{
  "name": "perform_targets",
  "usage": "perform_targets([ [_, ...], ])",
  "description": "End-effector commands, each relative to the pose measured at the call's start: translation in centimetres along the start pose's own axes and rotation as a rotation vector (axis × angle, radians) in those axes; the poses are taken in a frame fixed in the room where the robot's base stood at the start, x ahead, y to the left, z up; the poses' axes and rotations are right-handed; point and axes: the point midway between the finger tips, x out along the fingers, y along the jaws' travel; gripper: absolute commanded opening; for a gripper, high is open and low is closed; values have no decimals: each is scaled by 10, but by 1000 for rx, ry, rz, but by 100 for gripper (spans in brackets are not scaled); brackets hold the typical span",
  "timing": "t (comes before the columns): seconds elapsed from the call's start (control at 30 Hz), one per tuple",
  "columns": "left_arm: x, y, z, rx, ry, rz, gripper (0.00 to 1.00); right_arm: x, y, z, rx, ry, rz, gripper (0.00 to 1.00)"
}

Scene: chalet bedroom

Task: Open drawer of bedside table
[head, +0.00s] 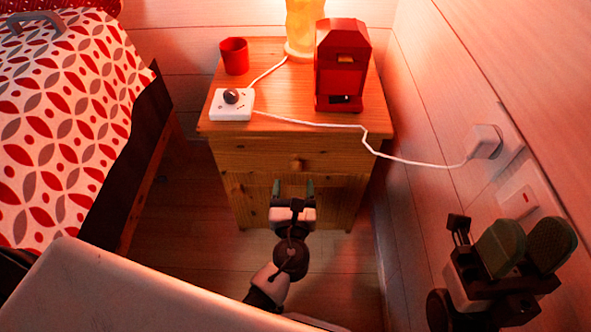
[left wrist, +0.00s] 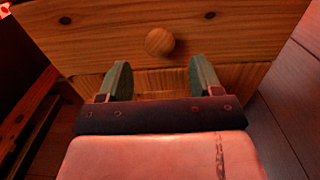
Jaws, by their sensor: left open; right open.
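The wooden bedside table (head: 345,205) stands against the back wall, right of the bed. Its drawer (head: 255,156) is at the top of the front and looks shut. A round wooden knob (head: 297,164) sits at the drawer's middle; it also shows in the left wrist view (left wrist: 160,41). My left gripper (head: 294,188) is open and empty in front of the table, just below the knob. In the left wrist view its two fingers (left wrist: 160,82) are apart, and the knob appears beyond and between them, not touched. My right gripper (head: 526,248) is open and empty by the right wall.
On the table top are a red cup (head: 234,56), a white socket block (head: 231,105), a lamp (head: 304,25) and a red lantern-like box (head: 342,65). A white cable (head: 415,160) runs to a wall plug (head: 483,141). A bed (head: 60,120) stands left; floor shows between.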

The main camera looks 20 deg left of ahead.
Motion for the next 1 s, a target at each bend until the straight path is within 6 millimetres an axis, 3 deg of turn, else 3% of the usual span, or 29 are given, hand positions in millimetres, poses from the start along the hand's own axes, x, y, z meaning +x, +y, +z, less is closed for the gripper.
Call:
perform_targets([
  [0.1,24,0,-1,-2,-2,0,65,-6,0,2,0,-1,0,43],
  [0.3,50,0,-1,-2,0,0,65,-8,0,3,-1,4,-3,43],
  [0.7,58,0,-1,-2,2,-1,65,-8,0,3,-1,5,-4,43],
  [1.0,58,0,-1,-2,2,-1,20,-8,0,3,-1,5,-4,43],
])
